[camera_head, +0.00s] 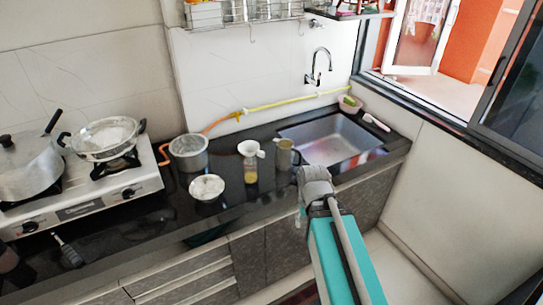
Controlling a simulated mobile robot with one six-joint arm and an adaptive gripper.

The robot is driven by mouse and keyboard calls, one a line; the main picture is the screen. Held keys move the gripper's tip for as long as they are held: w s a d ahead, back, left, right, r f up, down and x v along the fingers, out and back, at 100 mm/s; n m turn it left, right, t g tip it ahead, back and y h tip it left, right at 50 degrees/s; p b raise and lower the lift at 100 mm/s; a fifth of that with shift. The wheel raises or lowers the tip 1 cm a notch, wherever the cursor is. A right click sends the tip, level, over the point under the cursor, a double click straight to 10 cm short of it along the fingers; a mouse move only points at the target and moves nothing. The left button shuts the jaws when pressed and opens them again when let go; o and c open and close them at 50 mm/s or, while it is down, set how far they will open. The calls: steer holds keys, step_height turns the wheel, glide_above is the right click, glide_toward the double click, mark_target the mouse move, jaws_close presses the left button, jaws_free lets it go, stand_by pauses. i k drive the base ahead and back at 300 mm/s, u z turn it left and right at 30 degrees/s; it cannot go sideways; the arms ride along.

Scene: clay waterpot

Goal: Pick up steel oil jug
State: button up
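A small steel jug (284,156) stands upright on the dark counter, just left of the sink. Its handle appears to face right. It is probably the oil jug. My arm reaches up from the bottom of the picture. My gripper (303,213) is at the arm's grey end, in front of and below the jug in the picture, with no visible contact. Its fingers are too small and turned away to show whether they are open.
A jar with a white cup-like top (250,150) stands close left of the jug. A white-filled bowl (207,188) and a steel pot (188,153) are further left. The sink (331,140) lies right. A stove (80,190) holds pans.

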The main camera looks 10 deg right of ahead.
mark_target(285, 150)
steer(key=k, duration=1.3)
steer(key=z, duration=0.2)
steer(key=i, duration=0.5)
steer(key=z, duration=0.45)
steer(key=i, duration=1.35)
steer(key=u, duration=0.85)
